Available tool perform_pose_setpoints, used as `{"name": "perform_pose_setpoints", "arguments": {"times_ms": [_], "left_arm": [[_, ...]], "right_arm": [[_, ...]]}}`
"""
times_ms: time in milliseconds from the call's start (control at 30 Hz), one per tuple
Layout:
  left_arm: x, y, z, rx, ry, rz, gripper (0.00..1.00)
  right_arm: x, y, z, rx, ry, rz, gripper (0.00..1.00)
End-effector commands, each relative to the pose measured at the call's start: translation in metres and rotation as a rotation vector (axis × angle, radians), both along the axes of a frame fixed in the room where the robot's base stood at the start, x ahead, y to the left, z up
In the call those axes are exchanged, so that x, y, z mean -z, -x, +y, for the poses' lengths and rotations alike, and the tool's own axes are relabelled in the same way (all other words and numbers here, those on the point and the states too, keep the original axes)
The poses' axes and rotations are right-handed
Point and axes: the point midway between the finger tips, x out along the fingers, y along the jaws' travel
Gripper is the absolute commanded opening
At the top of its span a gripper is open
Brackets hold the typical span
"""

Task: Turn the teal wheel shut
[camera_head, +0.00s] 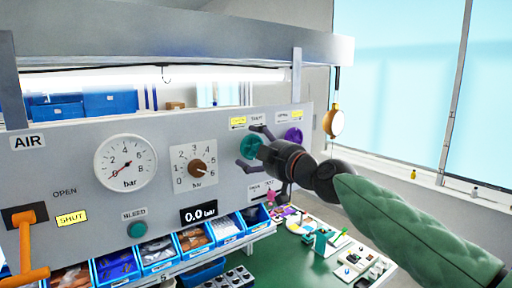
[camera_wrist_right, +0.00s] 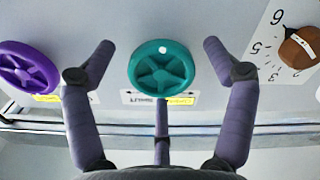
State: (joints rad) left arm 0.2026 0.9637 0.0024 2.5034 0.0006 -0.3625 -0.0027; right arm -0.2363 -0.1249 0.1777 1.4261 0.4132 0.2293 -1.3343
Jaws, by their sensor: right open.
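The teal wheel (camera_head: 251,146) is on the grey panel, partly hidden behind my right gripper in the head view. In the right wrist view the teal wheel (camera_wrist_right: 161,67) shows whole, with spokes and a white dot near its top. My right gripper (camera_head: 252,148) is open, its fingers spread to both sides of the wheel. A label with an arrow and yellow part (camera_wrist_right: 160,97) sits beside the wheel. My left gripper is not in view.
A purple wheel (camera_head: 293,136) is close beside the teal one. A brown knob (camera_head: 197,169), a gauge (camera_head: 126,163), an orange lever (camera_head: 27,245) and a teal bleed button (camera_head: 137,230) are on the panel. Blue bins (camera_head: 158,254) sit below.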

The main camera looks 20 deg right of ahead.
Motion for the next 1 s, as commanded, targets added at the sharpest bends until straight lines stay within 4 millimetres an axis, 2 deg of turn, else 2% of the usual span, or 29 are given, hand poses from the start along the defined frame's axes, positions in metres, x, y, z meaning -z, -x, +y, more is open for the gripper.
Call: {"name": "perform_pose_setpoints", "arguments": {"times_ms": [267,300,500,1000], "left_arm": [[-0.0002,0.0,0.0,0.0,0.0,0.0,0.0],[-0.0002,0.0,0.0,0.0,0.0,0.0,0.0],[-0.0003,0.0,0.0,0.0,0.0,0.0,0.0],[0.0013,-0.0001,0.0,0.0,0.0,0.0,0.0]], "right_arm": [[-0.0002,-0.0018,0.0004,0.0,-0.001,-0.001,0.85],[-0.0001,-0.0017,0.0005,0.0,-0.001,-0.001,0.82],[0.0002,-0.0019,0.0004,0.001,-0.001,0.0,0.29],[0.0034,-0.0026,0.0012,0.0,-0.066,0.029,0.29]]}}
